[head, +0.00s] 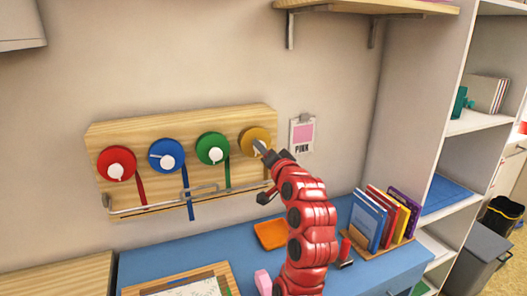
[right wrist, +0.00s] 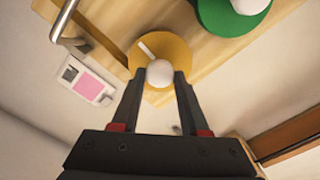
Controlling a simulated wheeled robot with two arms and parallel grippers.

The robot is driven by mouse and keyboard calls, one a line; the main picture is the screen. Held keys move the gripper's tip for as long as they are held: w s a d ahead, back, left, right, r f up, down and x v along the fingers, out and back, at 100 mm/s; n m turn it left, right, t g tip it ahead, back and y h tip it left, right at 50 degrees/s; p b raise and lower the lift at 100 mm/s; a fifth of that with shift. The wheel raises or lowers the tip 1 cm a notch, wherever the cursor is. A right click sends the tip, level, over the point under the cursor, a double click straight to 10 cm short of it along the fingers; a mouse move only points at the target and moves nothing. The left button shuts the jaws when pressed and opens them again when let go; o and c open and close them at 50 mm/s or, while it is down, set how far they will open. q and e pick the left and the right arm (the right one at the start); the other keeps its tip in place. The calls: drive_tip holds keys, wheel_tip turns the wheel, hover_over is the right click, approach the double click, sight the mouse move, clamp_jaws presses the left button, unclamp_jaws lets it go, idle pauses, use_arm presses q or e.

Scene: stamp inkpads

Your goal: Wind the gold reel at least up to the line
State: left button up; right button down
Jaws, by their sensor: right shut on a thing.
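The gold reel (head: 254,134) is at the right end of a wooden wall board (head: 190,120). In the right wrist view the gold reel (right wrist: 143,48) has a white crank arm and a round white knob (right wrist: 160,73). My right gripper (head: 261,150) is at the reel, its fingers (right wrist: 158,76) on either side of the knob and shut on it. My gripper hides part of the reel in the head view. A short piece of gold ribbon (head: 267,172) shows below it; its lower end is hard to make out. A dark line (head: 150,211) runs along the board's lower edge. My left gripper is not in view.
Red (head: 117,163), blue (head: 167,156) and green (head: 212,148) reels sit to the left, with ribbons hanging. A metal rail (head: 140,208) runs below them. A pink card (head: 302,133) hangs at right. Books (head: 368,222) and an orange pad (head: 270,235) are on the blue desk below.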

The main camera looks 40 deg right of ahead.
drive_tip(key=shift+c, duration=2.1)
unclamp_jaws()
drive_tip(key=b+v, duration=1.6)
drive_tip(key=v, duration=0.1)
drive_tip(key=shift+s, duration=0.2)
drive_tip(key=shift+f, duration=0.15)
